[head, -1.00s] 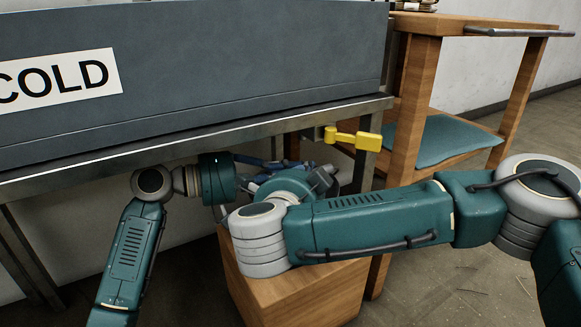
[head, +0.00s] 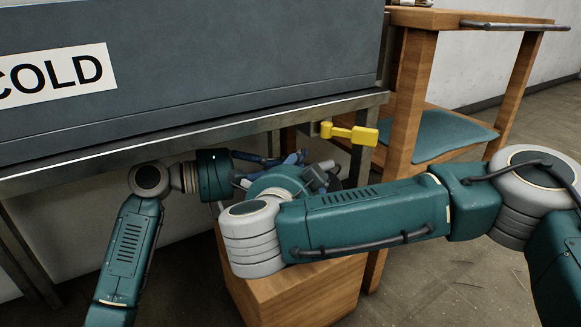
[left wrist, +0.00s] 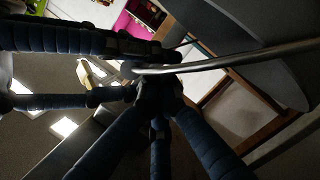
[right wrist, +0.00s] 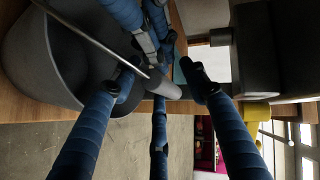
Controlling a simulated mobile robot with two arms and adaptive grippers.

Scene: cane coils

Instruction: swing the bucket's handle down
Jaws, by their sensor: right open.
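The dark grey bucket (right wrist: 50,60) fills the upper left of the right wrist view. Its wall also shows in the left wrist view (left wrist: 275,75). Its handle, a thin metal rod (right wrist: 95,40) with a grey grip (right wrist: 164,86), slants across the bucket. My right gripper (right wrist: 155,88) is open, with its blue fingers spread around the grip. My left gripper (left wrist: 153,88) has its fingertips drawn together close by the handle's rod (left wrist: 230,60); I see nothing clearly between them. In the head view my right arm hides most of the bucket and both fingertips.
A wooden block (head: 290,290) stands below my grippers. The grey case marked COLD (head: 200,70) on a metal-edged table (head: 120,155) overhangs them. A yellow lever (head: 350,134) sticks out close by. A wooden cart (head: 410,90) with a teal pad (head: 440,140) stands right.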

